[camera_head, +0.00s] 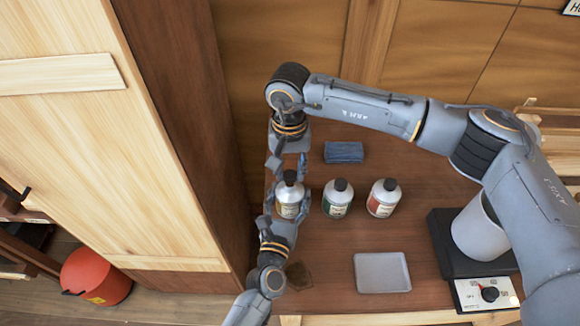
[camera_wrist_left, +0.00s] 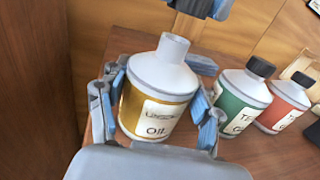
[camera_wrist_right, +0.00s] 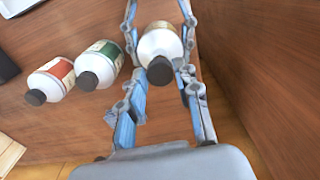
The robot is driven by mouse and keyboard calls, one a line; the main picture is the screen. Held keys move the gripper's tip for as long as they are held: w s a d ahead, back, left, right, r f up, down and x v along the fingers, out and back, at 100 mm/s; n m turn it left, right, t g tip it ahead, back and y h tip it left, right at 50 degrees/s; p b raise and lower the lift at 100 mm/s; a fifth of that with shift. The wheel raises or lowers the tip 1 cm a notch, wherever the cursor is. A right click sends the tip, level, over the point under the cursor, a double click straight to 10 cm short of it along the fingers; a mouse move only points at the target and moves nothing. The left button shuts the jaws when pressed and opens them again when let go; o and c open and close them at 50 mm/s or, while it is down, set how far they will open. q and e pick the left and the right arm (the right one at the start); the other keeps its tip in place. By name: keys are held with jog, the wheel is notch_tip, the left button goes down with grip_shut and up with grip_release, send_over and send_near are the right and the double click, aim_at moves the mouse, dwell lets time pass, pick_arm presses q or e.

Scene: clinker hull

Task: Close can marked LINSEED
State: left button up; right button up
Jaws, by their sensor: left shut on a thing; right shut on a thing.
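The LINSEED can (camera_head: 289,201) is a grey-white can with a yellow OIL label, upright at the left end of the table. My left gripper (camera_head: 287,205) is shut around its body, one finger on each side. In the left wrist view the can (camera_wrist_left: 158,95) shows a bare pale neck with no cap on it. My right gripper (camera_head: 289,168) comes from behind and above and is shut on the black cap (camera_wrist_right: 159,70). The cap is over the can's neck, apart from it.
A green-labelled can (camera_head: 338,199) and a red-labelled can (camera_head: 383,198), both black-capped, stand to the right. A folded blue cloth (camera_head: 344,152) lies behind and a grey tray (camera_head: 382,272) in front. A white pot (camera_head: 480,232) stands at the right. A tall wooden panel (camera_head: 190,120) is close on the left.

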aim_at(290, 196)
jog(key=shift+f, duration=0.9)
jog(key=shift+f, duration=0.5)
